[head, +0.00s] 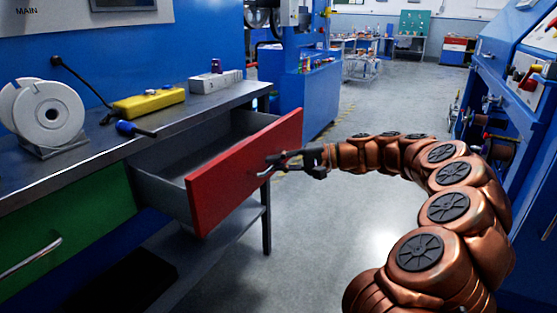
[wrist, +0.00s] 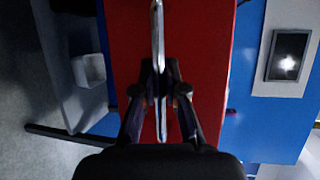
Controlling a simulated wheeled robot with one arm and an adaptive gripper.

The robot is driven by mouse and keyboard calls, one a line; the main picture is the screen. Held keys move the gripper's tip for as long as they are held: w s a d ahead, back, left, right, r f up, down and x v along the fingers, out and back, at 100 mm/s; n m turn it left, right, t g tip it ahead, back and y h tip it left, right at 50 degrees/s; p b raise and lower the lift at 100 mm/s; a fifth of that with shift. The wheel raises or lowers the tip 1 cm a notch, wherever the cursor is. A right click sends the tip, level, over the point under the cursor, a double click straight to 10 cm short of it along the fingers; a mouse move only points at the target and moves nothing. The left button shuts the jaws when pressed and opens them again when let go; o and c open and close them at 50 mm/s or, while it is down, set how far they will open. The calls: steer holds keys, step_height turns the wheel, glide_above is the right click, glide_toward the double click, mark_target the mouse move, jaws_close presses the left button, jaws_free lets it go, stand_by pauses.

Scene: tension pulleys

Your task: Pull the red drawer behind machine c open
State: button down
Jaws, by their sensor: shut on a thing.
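The red drawer (head: 240,172) stands pulled out from under the workbench at the left in the head view, and its grey inside shows. My gripper (head: 277,163) is at the middle of the drawer's red front. In the wrist view the red front (wrist: 205,60) fills the middle, with a silver bar handle (wrist: 158,35) running down it. There my gripper (wrist: 160,92) has its two fingers closed around the handle. The handle's lower part shows between the fingers.
The workbench top (head: 110,148) carries a white spool (head: 52,113), a yellow box (head: 148,103) and a small grey box (head: 215,82). A green drawer (head: 75,235) is shut at the left. Blue machines stand behind and at right. The floor (head: 300,240) is clear before the drawer.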

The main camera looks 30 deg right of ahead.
steer(key=c, duration=1.2)
jaws_free()
steer(key=shift+d, duration=0.1)
steer(key=v, duration=1.2)
